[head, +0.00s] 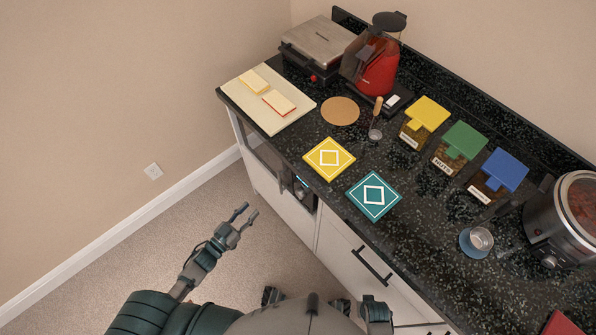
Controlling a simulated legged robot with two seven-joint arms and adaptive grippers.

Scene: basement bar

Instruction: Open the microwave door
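The microwave (302,190) is built into the white cabinet under the black counter. I see it from steeply above, so its dark front is strongly foreshortened and partly hidden by the counter edge. A small lit display shows near its right end. The door looks shut, but the angle makes this hard to judge. My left gripper (243,213) is open and empty, its fingers apart. It is over the carpet, in front of the cabinet and apart from the microwave. A dark part at the bottom (378,311) may be my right gripper; its fingers cannot be made out.
The counter (420,215) holds a cutting board (251,110), a grill press (318,45), a red blender (377,68), yellow (329,158) and teal (373,195) diamond-marked squares, several lidded boxes and a round cooker (565,220). A drawer handle (371,265) sticks out. Carpet at left is clear.

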